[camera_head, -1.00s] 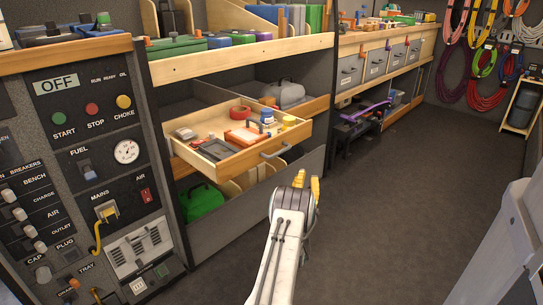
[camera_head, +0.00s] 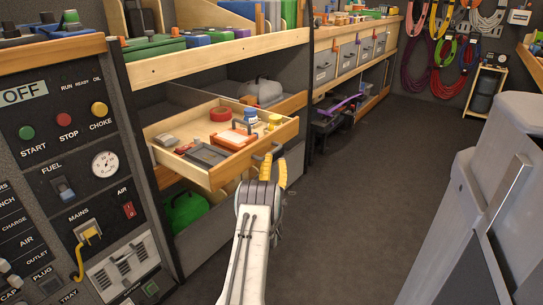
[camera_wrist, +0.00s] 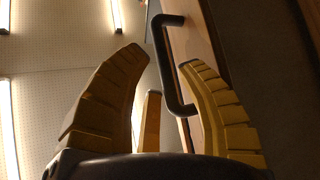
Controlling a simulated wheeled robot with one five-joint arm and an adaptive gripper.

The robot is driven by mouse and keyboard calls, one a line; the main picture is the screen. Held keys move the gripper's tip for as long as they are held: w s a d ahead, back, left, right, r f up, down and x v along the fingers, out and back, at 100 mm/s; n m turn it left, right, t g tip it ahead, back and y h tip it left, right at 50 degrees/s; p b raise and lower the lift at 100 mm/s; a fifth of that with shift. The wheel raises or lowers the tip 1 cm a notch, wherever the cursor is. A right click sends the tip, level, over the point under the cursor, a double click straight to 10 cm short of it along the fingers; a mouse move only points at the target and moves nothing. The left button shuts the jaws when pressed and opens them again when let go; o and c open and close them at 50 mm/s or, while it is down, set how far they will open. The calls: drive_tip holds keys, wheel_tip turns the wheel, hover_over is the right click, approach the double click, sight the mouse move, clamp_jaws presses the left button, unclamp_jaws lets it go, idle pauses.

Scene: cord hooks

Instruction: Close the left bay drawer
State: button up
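The wooden drawer (camera_head: 238,166) in the left bay is pulled out, with its dark bar handle on the front. My gripper (camera_head: 272,168) is at the drawer front, its yellow fingers beside the handle and partly covering it. In the wrist view the handle (camera_wrist: 168,70) shows upright in the gap between the spread yellow fingertips (camera_wrist: 163,58), nearer the right finger. My gripper is open. I cannot tell whether a finger touches the handle.
The drawer holds red tape (camera_head: 220,114), an orange-and-white case (camera_head: 232,138), a grey tray (camera_head: 206,154) and small jars. A control panel (camera_head: 75,170) stands to the left. A grey cabinet (camera_head: 470,200) is at right. Floor (camera_head: 350,190) between is clear.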

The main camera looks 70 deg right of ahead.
sight(273, 152)
drive_tip(key=shift+b+x, duration=1.5)
drive_tip(key=shift+x, duration=0.15)
drive_tip(key=shift+c, duration=0.2)
clamp_jaws()
